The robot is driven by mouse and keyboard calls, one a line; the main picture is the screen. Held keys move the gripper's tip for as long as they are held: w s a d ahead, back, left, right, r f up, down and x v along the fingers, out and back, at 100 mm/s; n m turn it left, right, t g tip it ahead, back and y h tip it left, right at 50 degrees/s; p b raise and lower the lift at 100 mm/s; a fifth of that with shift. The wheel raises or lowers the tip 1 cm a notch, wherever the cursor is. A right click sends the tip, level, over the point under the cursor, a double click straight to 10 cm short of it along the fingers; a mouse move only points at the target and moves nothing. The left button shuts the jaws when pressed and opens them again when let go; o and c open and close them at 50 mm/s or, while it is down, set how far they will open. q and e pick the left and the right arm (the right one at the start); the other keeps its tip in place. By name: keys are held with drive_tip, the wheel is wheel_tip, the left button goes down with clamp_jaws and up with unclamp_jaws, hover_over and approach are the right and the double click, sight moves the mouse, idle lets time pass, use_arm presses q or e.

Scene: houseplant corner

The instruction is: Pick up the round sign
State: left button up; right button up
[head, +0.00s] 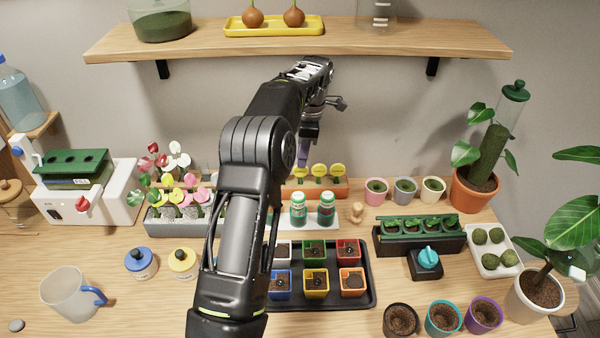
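Several yellow round signs (319,170) stand upright in a row in an orange-brown holder (328,188) at the back of the table. The left end of that holder is hidden behind my arm. My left gripper (309,135) is above and just behind the left end of the row, near the wall. Its fingers are small and partly hidden, so I cannot tell whether they are open or shut. A purplish piece (304,154) shows just below it; I cannot tell whether it is held. My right gripper is out of view.
A shelf (400,43) with a yellow tray (273,27) hangs above the arm. Two green jars (298,209) stand in front of the holder. A black tray (366,284) of coloured pots lies nearer. Small pots (405,190) stand to the right.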

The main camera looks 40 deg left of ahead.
sight(299, 175)
use_arm(q)
wheel_tip(299, 175, down, 2)
drive_tip(key=shift+a+f, duration=0.1)
drive_tip(key=shift+a, duration=0.05)
drive_tip(key=shift+s+f, duration=0.1)
drive_tip(key=shift+f, duration=0.05)
drive_tip(key=f, duration=0.1)
drive_tip(key=f+p, duration=0.1)
drive_tip(key=f, duration=0.1)
drive_tip(key=f+p, duration=0.1)
drive_tip(key=shift+a+f, duration=0.3)
drive_tip(key=shift+f, duration=0.05)
drive_tip(key=shift+c, duration=0.2)
clamp_jaws()
idle(0.4)
